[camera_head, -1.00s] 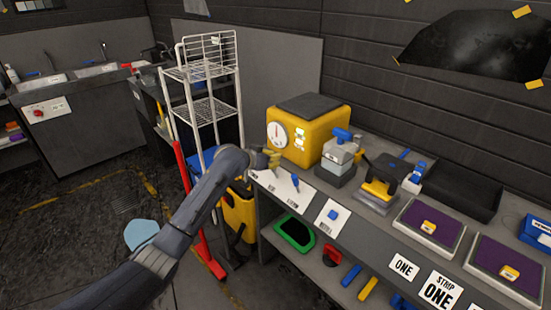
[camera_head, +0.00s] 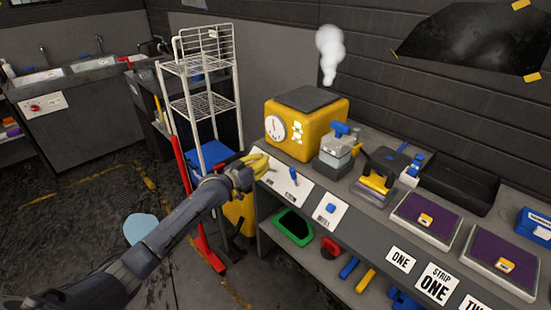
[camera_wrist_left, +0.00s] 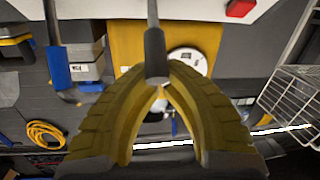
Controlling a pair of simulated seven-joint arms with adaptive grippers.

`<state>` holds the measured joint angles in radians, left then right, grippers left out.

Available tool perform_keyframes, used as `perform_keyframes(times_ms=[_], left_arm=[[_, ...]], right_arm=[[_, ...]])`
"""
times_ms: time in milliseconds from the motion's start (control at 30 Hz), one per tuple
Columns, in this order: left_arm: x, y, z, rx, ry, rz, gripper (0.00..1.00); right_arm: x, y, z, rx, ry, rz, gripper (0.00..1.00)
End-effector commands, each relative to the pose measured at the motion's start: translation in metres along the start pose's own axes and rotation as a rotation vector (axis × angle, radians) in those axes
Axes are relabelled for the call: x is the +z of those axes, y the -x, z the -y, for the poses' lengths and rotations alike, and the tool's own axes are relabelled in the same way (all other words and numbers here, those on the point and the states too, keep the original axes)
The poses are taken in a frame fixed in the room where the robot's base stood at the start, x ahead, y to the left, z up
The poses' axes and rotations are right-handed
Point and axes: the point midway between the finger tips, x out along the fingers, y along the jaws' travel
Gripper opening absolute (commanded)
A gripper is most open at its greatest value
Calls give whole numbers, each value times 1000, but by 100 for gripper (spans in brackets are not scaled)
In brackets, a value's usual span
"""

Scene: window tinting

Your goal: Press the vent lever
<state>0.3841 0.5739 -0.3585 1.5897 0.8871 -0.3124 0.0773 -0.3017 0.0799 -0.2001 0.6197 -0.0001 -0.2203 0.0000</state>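In the left wrist view, the vent lever (camera_wrist_left: 155,45) is a thin grey rod with a dark cylindrical grip. Its end lies right at my left gripper's fingertips (camera_wrist_left: 158,85). The yellow fingers curve together there and look shut; I cannot tell whether they touch the grip. In the head view the left gripper (camera_head: 258,163) is at the left end of the bench, just in front of the yellow machine (camera_head: 320,130), and hides the lever. White steam (camera_head: 330,48) rises above the machine. My right gripper is not in view.
A blue-handled lever (camera_head: 293,174) stands on a white panel right of the gripper. Farther right are a grey device with a blue handle (camera_head: 338,148), a yellow-and-black press (camera_head: 378,185) and purple pads (camera_head: 428,220). A white wire rack (camera_head: 212,107) stands close on the left.

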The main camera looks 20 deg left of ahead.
Motion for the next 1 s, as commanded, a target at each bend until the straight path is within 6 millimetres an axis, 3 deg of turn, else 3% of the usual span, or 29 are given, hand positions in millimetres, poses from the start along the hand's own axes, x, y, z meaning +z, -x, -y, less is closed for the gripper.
perform_keyframes(times_ms=[300,1000], left_arm=[[16,21,11,-12,1,1,0],[31,29,14,-11,1,4,0]], right_arm=[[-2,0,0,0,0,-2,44],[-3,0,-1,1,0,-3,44]])
